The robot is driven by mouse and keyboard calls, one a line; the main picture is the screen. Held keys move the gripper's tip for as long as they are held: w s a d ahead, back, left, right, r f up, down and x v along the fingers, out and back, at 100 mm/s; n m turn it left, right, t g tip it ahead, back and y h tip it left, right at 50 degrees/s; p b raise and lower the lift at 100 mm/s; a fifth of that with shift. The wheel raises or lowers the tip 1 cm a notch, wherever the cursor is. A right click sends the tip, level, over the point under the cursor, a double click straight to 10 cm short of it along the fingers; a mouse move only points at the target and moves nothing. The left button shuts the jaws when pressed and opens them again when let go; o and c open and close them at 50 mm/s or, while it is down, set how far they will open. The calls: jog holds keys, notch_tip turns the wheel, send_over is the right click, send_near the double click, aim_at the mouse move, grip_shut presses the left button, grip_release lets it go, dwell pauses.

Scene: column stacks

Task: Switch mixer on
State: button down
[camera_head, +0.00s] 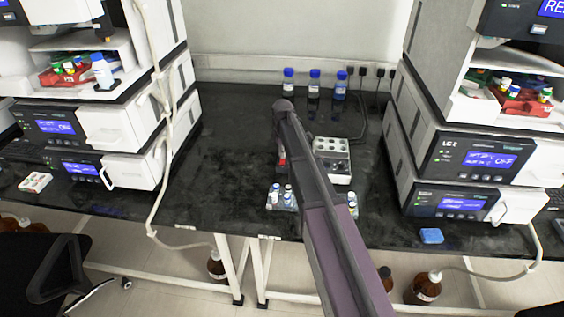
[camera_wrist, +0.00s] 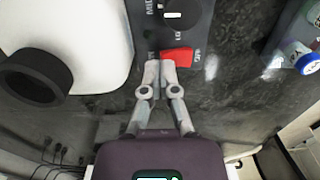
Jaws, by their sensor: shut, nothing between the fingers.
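The mixer shows in the wrist view as a grey panel (camera_wrist: 199,30) with a dark dial (camera_wrist: 180,14), white lettering and a red rocker switch (camera_wrist: 178,57). My gripper (camera_wrist: 160,72) is shut and empty, with its fingertips close together at the left end of the red switch. I cannot tell whether they touch it or which way it is pressed. In the head view my arm hides most of the mixer; only a bit of red (camera_head: 282,156) shows beside the arm. My gripper is hidden there.
In the wrist view, a white rounded object with a black cap (camera_wrist: 36,76) is left of my fingers, and capped vials (camera_wrist: 297,55) are at the right. In the head view, a white block with wells (camera_head: 333,160), a vial rack (camera_head: 281,197) and blue-capped bottles (camera_head: 314,88) stand nearby.

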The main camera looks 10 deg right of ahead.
jog(key=shift+f+b, duration=0.3)
jog(key=shift+r, duration=0.1)
jog(key=shift+r+p, duration=2.45)
jog(key=shift+p, duration=0.15)
jog(key=s+r+m+p, duration=0.2)
jog(key=s+m, duration=0.5)
jog(key=s, duration=0.7)
jog(key=s+r+m+p, duration=0.2)
jog(key=s+m, duration=0.5)
jog(key=s, duration=0.8)
